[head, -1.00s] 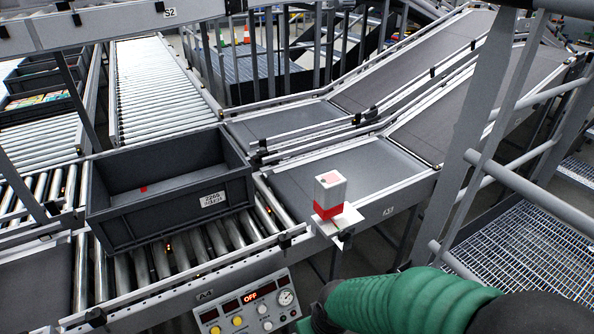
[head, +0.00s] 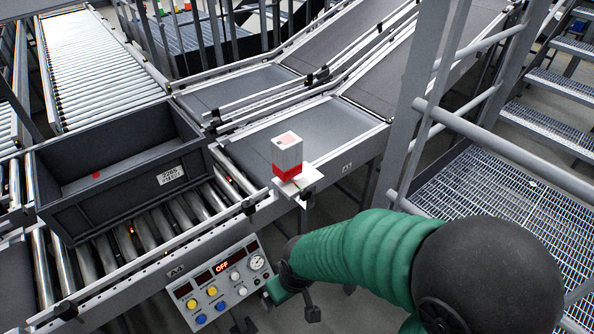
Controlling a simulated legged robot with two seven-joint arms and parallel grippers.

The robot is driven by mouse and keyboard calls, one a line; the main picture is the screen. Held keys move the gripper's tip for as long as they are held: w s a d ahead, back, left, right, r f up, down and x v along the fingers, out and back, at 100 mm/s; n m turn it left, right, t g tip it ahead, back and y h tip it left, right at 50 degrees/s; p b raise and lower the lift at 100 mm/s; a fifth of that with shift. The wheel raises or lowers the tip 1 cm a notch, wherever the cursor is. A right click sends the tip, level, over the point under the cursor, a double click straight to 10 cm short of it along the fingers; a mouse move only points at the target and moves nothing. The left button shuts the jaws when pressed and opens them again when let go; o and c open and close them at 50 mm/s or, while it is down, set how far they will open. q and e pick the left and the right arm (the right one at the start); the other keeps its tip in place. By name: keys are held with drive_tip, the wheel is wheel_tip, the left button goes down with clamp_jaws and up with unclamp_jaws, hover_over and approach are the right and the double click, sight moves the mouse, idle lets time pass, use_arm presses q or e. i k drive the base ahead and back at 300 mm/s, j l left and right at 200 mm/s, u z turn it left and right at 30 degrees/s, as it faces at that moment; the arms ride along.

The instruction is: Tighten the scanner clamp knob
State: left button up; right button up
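The scanner, a white box (head: 287,150) with a red lower band, stands upright on a small white plate (head: 307,180) at the conveyor's near edge. A small dark knob-like part (head: 306,194) sits under the plate's right side; its details are too small to tell. My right arm, in a green sleeve, comes in from the right. Its dark wrist is below the scanner, beside the control panel, apart from the knob. Dark finger-like parts of my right gripper (head: 279,318) show low in the picture, partly hidden; its opening is unclear. My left gripper is out of view.
A control panel (head: 217,278) with buttons, a gauge and a red OFF display sits on the conveyor's front. A grey crate (head: 118,190) stands on the rollers at left. A post and railings (head: 410,110) rise at right, beside grated floor (head: 480,190) and steps.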

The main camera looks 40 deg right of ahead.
sight(306, 194)
drive_tip(key=l+z, duration=0.1)
drive_tip(key=z, duration=0.25)
drive_tip(key=l+z, duration=0.1)
drive_tip(key=z, duration=0.25)
drive_tip(key=l+z, duration=0.1)
drive_tip(key=z, duration=0.25)
